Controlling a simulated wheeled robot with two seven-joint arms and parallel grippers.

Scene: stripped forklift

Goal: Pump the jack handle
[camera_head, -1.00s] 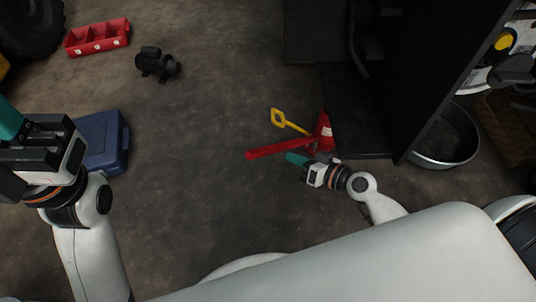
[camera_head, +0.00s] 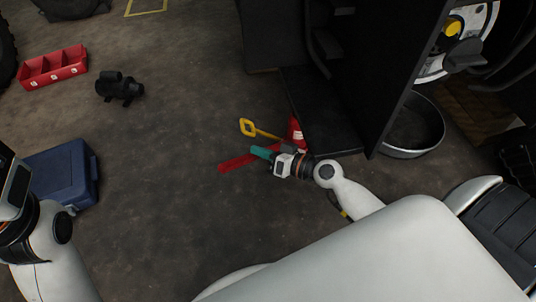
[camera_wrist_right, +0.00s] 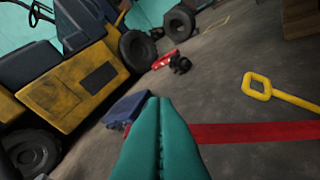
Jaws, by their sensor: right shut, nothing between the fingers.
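The red jack (camera_head: 297,133) stands on the floor at the front edge of the dark forklift panel in the head view. Its red handle bar (camera_head: 235,163) extends to the left, low over the floor. My right gripper (camera_head: 260,152) has teal fingers pressed together and overlaps the bar in the picture, partly hiding it. In the right wrist view the shut fingers (camera_wrist_right: 160,105) are empty, and the red bar (camera_wrist_right: 260,132) runs off to their right. Contact cannot be told. My left gripper (camera_head: 12,180) is cut off at the left edge, fingers out of sight.
A yellow handle (camera_head: 248,128) sticks out beside the jack. A blue case (camera_head: 65,172), a black motor (camera_head: 118,88) and a red bin (camera_head: 52,66) lie on the left. A round metal pan (camera_head: 412,130) is right of the panel. The middle floor is clear.

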